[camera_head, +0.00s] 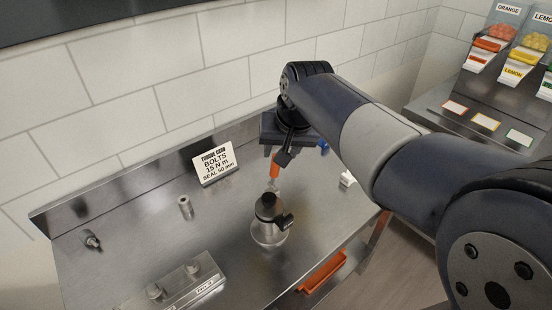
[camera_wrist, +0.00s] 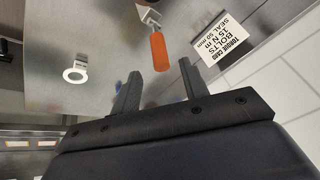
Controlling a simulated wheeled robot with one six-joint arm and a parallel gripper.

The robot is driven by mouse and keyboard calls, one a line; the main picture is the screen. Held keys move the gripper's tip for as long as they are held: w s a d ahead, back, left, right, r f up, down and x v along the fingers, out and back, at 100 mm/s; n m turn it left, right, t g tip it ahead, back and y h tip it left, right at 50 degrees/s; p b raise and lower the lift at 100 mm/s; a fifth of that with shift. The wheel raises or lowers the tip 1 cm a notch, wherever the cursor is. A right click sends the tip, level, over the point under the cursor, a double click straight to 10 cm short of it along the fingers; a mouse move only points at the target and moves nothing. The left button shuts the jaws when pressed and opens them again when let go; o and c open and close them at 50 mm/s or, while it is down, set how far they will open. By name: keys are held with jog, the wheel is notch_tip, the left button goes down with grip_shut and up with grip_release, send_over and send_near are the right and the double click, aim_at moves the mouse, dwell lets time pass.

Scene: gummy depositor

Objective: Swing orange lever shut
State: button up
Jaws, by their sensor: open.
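The orange lever (camera_head: 275,166) stands up, slightly tilted, above a dark-bodied fitting (camera_head: 268,208) on a round metal base on the steel bench. In the wrist view, the orange handle (camera_wrist: 158,50) hangs from a pale metal joint (camera_wrist: 148,16) at the top. My gripper (camera_wrist: 159,70) is open, with one finger on each side of the handle's free end in the picture. I cannot tell how deep the handle lies between them. No finger visibly touches it. In the head view, my gripper (camera_head: 284,157) is beside the lever's top, and its fingers partly overlap.
A torque card (camera_head: 217,163) stands behind, near the tiled wall. A small metal cylinder (camera_head: 185,206), a metal block (camera_head: 176,286) and a small fitting (camera_head: 91,240) are on the left of the bench. An orange tray (camera_head: 322,272) sits below the bench edge.

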aim_at(274, 172)
jog(key=x, duration=0.7)
jog(key=shift+r, duration=0.1)
grip_shut()
dwell(0.4)
